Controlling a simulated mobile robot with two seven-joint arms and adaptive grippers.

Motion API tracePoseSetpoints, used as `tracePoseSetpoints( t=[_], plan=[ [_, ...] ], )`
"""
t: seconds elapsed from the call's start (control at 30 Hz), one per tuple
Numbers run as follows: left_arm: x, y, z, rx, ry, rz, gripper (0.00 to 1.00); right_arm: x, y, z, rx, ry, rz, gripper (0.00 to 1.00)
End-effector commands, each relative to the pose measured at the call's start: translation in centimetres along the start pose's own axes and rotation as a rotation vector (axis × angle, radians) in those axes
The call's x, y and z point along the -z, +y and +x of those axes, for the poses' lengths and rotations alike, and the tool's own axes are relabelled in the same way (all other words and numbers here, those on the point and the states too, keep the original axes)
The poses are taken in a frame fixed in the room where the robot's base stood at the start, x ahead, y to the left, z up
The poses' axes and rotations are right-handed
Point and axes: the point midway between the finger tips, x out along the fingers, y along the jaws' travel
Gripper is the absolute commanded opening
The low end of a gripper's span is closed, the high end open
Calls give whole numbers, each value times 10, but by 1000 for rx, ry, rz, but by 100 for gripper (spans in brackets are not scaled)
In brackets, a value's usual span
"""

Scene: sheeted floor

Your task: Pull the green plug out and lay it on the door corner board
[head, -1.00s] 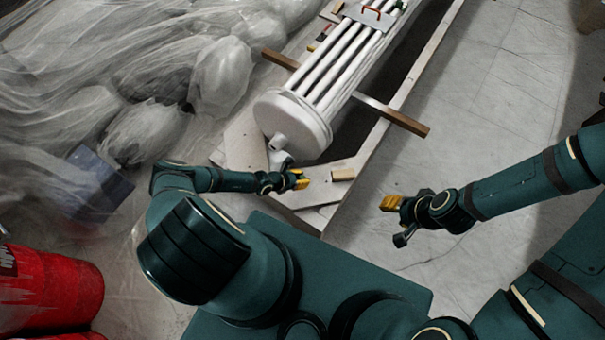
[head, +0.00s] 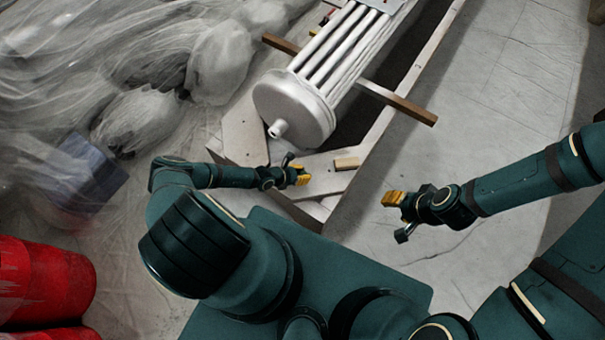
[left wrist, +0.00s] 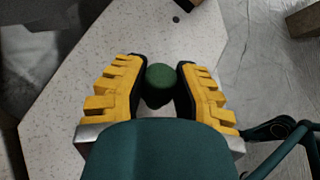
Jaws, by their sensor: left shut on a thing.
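The green plug (left wrist: 161,78) shows in the left wrist view as a dark green rounded end between yellow fingers. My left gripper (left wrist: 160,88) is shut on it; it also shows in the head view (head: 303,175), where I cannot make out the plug. Behind the plug is a pale speckled board (left wrist: 95,75), which seems to be the door corner board, also in the head view (head: 325,180). I cannot tell whether the plug touches the board or sits in a hole. My right gripper (head: 393,198) is over the floor to the right, its finger gap unclear.
A white round-ended bundle of tubes (head: 290,105) lies beyond my left gripper, on wooden bars (head: 405,105). A small wood block (head: 346,163) lies on the board. The right floor is clear.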

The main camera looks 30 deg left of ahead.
Motion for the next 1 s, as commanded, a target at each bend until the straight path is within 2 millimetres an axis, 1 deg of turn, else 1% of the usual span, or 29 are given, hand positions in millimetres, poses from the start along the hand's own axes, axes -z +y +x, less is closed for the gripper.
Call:
tracePoseSetpoints(
  t=[0.07,0.4,0.93,0.97,1.0],
  plan=[
    [2,1,1,0,0,0,0,0,1,2,0,2,0,47],
    [1,0,1,0,0,0,0,0,0,2,0,2,0,47],
    [8,2,7,1,-1,0,0,0,2,6,0,2,0,47],
    [8,2,7,1,-1,-1,37,0,2,6,0,2,0,47],
    [8,2,7,1,-1,-1,51,0,2,6,0,2,0,47]
  ],
)
